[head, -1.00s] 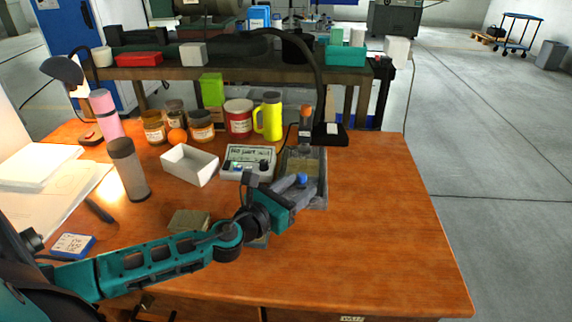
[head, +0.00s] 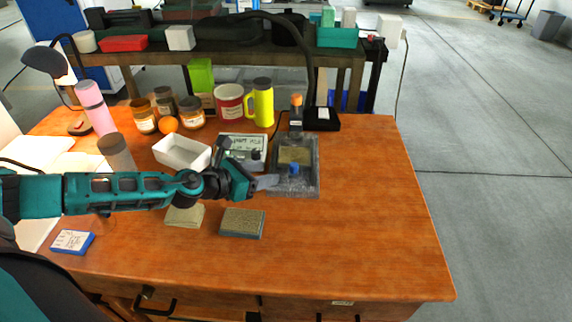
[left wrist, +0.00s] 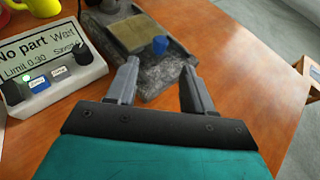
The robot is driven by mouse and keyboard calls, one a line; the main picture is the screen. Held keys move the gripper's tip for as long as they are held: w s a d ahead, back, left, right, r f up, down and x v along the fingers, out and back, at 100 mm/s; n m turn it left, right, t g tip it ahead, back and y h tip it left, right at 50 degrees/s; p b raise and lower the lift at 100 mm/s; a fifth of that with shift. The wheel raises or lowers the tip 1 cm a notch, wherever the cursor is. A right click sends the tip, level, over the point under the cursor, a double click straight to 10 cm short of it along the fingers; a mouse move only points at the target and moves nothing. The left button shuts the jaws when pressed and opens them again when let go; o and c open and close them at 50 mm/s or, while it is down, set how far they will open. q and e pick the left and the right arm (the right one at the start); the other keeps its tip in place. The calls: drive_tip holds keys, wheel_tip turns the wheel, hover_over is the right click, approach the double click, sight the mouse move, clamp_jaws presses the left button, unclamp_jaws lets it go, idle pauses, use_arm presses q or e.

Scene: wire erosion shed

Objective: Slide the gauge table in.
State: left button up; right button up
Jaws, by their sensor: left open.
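The gauge (head: 306,186) is a grey stone-like base near the back right of the wooden desk. Its table is a tan plate (head: 295,155) with a blue knob (head: 294,168) at the front. The plate (left wrist: 134,34) and knob (left wrist: 160,45) also show in the left wrist view. My left gripper (head: 277,182) is at the gauge's front left, open and empty. In the left wrist view its fingertips (left wrist: 160,66) point at the knob, which appears just beyond the gap between them. My right gripper is not in view.
A display box (left wrist: 50,60) reading "No part" and "Limit 0.30" stands left of the gauge. A white tray (head: 182,152), yellow mug (head: 263,103) and two blocks (head: 242,222) (head: 185,215) are on the desk. The desk's right side is clear.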

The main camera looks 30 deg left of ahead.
sight(290, 167)
use_arm(q)
drive_tip(key=x, duration=0.8)
drive_tip(key=shift+w+d, duration=0.15)
drive_tip(key=shift+w, duration=0.05)
clamp_jaws()
drive_tip(key=shift+w, duration=0.1)
idle(0.3)
